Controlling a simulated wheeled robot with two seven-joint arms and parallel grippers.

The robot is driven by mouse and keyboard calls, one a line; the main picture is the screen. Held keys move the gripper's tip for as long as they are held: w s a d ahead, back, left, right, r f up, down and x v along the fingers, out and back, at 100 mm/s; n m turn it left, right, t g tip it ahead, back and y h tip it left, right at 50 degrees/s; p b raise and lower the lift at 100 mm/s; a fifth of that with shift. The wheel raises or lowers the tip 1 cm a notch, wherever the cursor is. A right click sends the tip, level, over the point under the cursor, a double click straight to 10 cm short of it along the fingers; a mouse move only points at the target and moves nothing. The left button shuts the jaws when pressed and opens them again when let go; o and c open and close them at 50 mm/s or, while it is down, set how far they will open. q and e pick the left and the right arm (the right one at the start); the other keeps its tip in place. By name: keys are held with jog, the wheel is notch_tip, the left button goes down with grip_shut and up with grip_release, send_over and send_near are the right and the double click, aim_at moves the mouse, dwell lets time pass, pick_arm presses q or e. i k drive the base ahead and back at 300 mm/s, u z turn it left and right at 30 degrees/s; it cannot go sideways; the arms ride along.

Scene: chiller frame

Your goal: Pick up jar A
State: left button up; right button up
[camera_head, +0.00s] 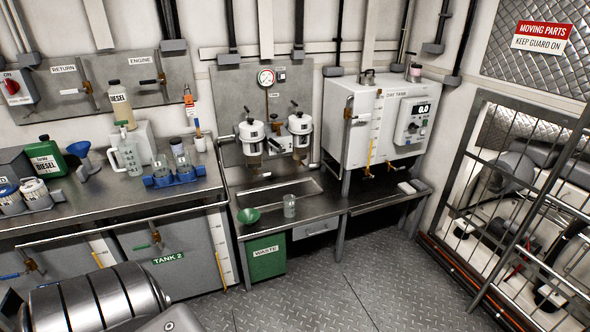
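No jar in view bears a readable "A", so I cannot tell which one is jar A. A clear, empty-looking jar (289,206) stands upright on the lower bench, right of a green funnel (248,215). Two small clear jars, a left one (161,169) and a right one (183,165), sit in a blue holder (176,179) on the upper left bench. A small dark-lidded jar (177,147) stands just behind them. Neither of my grippers is in view, and nothing is seen held.
A clear jug (129,158), a green can (47,158) and a tray of cans (40,205) stand on the left bench. A rail (120,224) runs along its front. Two filter bowls (251,137) hang above the lower bench. The floor (345,290) is clear.

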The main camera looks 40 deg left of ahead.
aim_at(289, 200)
jog(key=u, duration=0.5)
jog(key=i, duration=1.9)
jog(key=u, duration=0.4)
